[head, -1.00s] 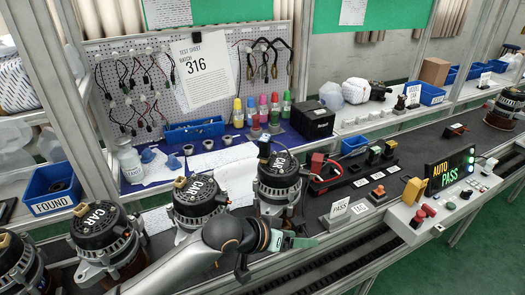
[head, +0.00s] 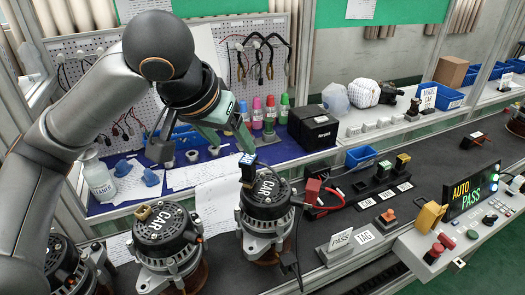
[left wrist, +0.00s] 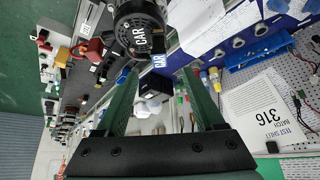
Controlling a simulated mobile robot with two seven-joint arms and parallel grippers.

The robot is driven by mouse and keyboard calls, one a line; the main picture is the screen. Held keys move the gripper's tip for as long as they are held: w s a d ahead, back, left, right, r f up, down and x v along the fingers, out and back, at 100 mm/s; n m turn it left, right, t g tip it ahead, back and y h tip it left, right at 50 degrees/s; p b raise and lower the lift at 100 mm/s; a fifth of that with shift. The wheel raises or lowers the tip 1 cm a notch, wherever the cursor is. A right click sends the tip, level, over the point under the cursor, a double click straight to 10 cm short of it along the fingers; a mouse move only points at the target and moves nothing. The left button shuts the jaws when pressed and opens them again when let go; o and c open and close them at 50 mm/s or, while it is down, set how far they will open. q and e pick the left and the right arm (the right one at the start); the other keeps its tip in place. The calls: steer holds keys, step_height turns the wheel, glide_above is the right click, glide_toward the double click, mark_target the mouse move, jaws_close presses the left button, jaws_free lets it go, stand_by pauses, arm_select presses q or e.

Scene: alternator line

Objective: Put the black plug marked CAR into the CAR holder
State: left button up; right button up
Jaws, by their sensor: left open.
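The black plug (head: 249,167) sits upright on top of the right-hand alternator (head: 266,205). Its white CAR label (left wrist: 159,61) shows in the left wrist view, between the finger ends as seen there. My left gripper (head: 229,139), with green fingers, is open and empty above and to the left of the plug, apart from it. The holder rack (head: 345,198) lies on the dark bench right of the alternator, with black blocks and white labels; the labels are too small to read surely. My right gripper is out of view.
Another CAR alternator (head: 168,240) stands to the left. A red clamp (head: 312,189) with cables sits between the plug's alternator and the rack. PASS and TAG signs (head: 340,240) and a control panel (head: 440,225) stand at right. A black box (head: 314,126) is behind.

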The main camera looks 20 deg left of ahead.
mark_target(246, 161)
arm_select(q)
steer(key=x, duration=0.4)
steer(key=b+x, duration=0.1)
steer(key=x, duration=0.1)
steer(key=shift+w+a+r, duration=0.1)
steer(key=shift+w+a, duration=0.05)
steer(key=shift+a, duration=0.15)
steer(key=x, duration=0.4)
steer(key=shift+d+f, duration=0.4)
steer(key=shift+w+f, duration=0.4)
steer(key=shift+f, duration=0.05)
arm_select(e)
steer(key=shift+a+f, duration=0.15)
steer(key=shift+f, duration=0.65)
arm_select(q)
steer(key=shift+c, duration=0.3)
jaws_close()
